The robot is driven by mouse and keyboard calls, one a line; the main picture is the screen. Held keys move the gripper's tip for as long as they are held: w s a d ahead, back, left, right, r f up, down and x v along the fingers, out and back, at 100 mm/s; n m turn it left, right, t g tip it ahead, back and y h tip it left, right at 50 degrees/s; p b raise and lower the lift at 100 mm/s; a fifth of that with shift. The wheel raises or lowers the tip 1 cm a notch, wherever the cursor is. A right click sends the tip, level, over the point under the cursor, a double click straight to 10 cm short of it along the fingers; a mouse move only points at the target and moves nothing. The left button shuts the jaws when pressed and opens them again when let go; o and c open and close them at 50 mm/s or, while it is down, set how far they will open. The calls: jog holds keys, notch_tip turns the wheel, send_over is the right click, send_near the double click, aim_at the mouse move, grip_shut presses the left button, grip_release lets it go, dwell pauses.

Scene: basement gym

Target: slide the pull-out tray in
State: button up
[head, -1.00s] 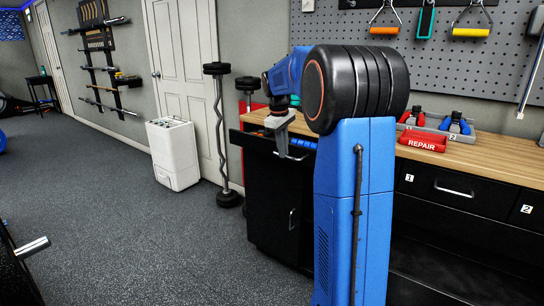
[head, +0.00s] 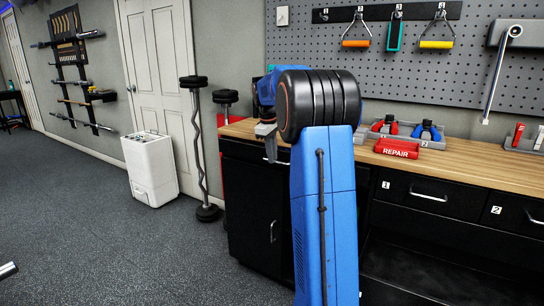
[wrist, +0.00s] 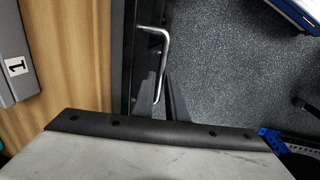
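The pull-out tray (head: 238,149) is the black top unit of the cabinet at the left end of the workbench. Its front now sits close under the wooden top, and no open inside shows; I cannot tell if it is fully flush. Its bar handle (wrist: 158,62) shows in the wrist view, beside the dark front. My gripper (head: 270,155) is at the tray front, pointing down. In the wrist view its dark fingers (wrist: 172,98) are near the handle, largely hidden by the pale gripper body. I cannot tell whether they touch the handle or are open.
The wooden worktop (head: 465,156) holds a red REPAIR box (head: 397,148) and grey tool holders. Drawers labelled 1 and 2 are at right.

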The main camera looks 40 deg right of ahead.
jog(key=shift+o, duration=1.2)
jog(key=s+a+r, duration=0.1)
jog(key=a+r, duration=0.2)
jog(key=r, duration=1.4)
jog(key=shift+s, duration=0.1)
jog(key=shift+c, duration=0.3)
jog(key=c, duration=0.5)
jog(key=shift+s+a+f, duration=0.1)
grip_shut()
jog(key=s+a+f+m+t+h, duration=0.2)
jog(key=s+a+f+t, duration=0.4)
jog(key=s+f, duration=0.4)
jog(key=w+d+f, duration=0.7)
jog(key=w+f, duration=0.1)
jog(key=shift+w+d, duration=0.15)
jog(key=shift+w, duration=0.05)
